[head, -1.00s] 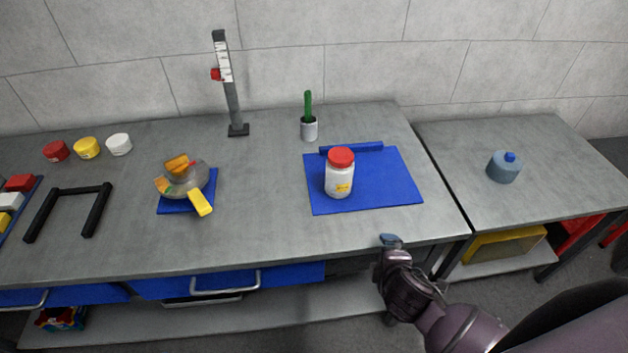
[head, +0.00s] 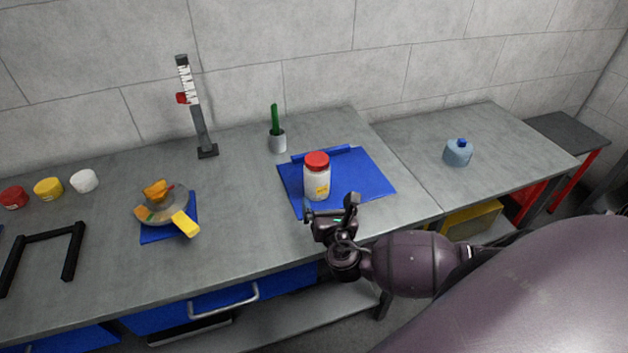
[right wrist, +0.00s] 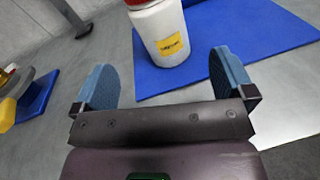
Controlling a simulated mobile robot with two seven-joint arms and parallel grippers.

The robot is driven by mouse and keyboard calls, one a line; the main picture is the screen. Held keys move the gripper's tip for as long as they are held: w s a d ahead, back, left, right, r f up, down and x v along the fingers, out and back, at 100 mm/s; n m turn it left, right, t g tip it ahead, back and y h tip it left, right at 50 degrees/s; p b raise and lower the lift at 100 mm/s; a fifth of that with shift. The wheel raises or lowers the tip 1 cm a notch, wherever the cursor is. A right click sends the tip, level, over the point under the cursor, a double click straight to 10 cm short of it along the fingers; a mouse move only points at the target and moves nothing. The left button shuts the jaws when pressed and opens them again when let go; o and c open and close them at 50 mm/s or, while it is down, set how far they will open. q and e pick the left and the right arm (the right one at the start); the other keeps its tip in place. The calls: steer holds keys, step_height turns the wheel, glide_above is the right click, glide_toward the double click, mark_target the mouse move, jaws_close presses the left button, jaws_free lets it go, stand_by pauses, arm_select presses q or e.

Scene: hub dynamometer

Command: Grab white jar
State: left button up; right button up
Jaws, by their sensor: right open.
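The white jar (head: 317,183) has a red lid and a yellow label. It stands upright on the blue mat (head: 370,180) on the grey bench. My right gripper (head: 331,206) is just in front of the jar, at the near edge of the mat. In the right wrist view the jar (right wrist: 165,35) stands ahead, beyond the two blue fingertips of my right gripper (right wrist: 162,80). The fingers are wide apart with nothing between them. The jar's lid is partly cut off by the top of that view. My left gripper is not in view.
A bowl (head: 160,212) with orange and yellow pieces sits on a small blue mat to the left. A cup with a green handle (head: 277,142) and a height gauge (head: 199,125) stand behind. A blue-grey bottle (head: 458,152) stands right.

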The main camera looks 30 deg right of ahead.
mark_target(319, 180)
steer(key=shift+w+d+r+n+t+y, duration=0.15)
steer(key=shift+w+r+n+t, duration=0.1)
steer(key=shift+w+n, duration=0.25)
steer(key=shift+w+d+r+n+t+y, duration=0.15)
steer(key=shift+w+n+t, duration=0.1)
steer(key=shift+n, duration=0.45)
steer(key=x, duration=0.5)
steer(key=shift+d+x, duration=0.2)
steer(key=shift+x, duration=2.5)
steer(key=shift+s, duration=0.1)
steer(key=shift+c, duration=0.2)
steer(key=c, duration=1)
steer(key=shift+c, duration=0.7)
steer(key=shift+r, duration=0.15)
